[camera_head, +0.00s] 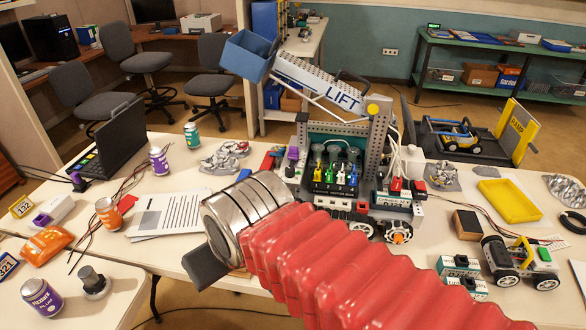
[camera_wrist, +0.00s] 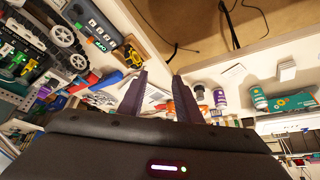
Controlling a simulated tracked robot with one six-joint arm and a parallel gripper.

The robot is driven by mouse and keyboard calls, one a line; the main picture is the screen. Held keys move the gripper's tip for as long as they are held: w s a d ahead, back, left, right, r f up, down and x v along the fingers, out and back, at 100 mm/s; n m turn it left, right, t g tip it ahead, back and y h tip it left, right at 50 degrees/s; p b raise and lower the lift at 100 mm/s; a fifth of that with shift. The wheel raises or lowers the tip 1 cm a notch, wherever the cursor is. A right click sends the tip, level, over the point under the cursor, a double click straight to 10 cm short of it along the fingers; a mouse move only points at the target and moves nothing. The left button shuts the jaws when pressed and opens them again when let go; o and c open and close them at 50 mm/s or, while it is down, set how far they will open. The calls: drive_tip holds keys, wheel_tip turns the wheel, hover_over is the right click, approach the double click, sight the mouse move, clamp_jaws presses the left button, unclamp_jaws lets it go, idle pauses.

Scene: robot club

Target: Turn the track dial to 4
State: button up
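A grey knob on a round pale base (camera_head: 96,283) stands near the front left of the table in the head view. It may be the track dial, but I cannot read any number or pointer on it. My gripper shows in the wrist view (camera_wrist: 160,74) with its two dark fingers apart and nothing between them. In the head view only a dark part of it shows beyond my silver wrist, to the right of the knob and apart from it. My red arm hides part of the table.
A purple can (camera_head: 42,297) stands just left of the knob, with an orange object (camera_head: 47,245) behind it. An orange can (camera_head: 109,213), papers (camera_head: 170,213) and a laptop (camera_head: 112,145) lie farther back. The lift model (camera_head: 340,165) stands at the middle.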

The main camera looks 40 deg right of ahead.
drive_tip(key=shift+o, duration=0.4)
drive_tip(key=shift+o, duration=1.2)
drive_tip(key=w+d+f+m+t+h, duration=0.1)
drive_tip(key=w+d+f+t+h, duration=0.1)
drive_tip(key=w+d, duration=0.9)
drive_tip(key=d+h, duration=0.1)
drive_tip(key=d, duration=0.2)
drive_tip(key=shift+w+t, duration=0.3)
drive_tip(key=shift+w, duration=0.05)
drive_tip(key=w+d+f+t+h, duration=0.25)
drive_tip(key=w+d, duration=0.25)
drive_tip(key=d, duration=0.6)
drive_tip(key=d+f+t, duration=0.1)
drive_tip(key=d+f, duration=0.1)
drive_tip(key=d, duration=0.1)
drive_tip(key=s+d+f+t+y, duration=0.1)
drive_tip(key=d+f+t, duration=0.1)
drive_tip(key=d+f, duration=0.1)
drive_tip(key=d+f+t+y, duration=0.1)
drive_tip(key=d+f, duration=0.1)
drive_tip(key=d, duration=0.1)
drive_tip(key=shift+s+f+t, duration=0.25)
drive_tip(key=shift+s+f, duration=0.05)
drive_tip(key=s+t, duration=0.1)
drive_tip(key=s, duration=0.1)
drive_tip(key=s+d+m+t, duration=0.1)
drive_tip(key=s, duration=0.1)
drive_tip(key=shift+s+f+t, duration=0.1)
drive_tip(key=shift+f+t, duration=0.2)
drive_tip(key=shift+f, duration=0.05)
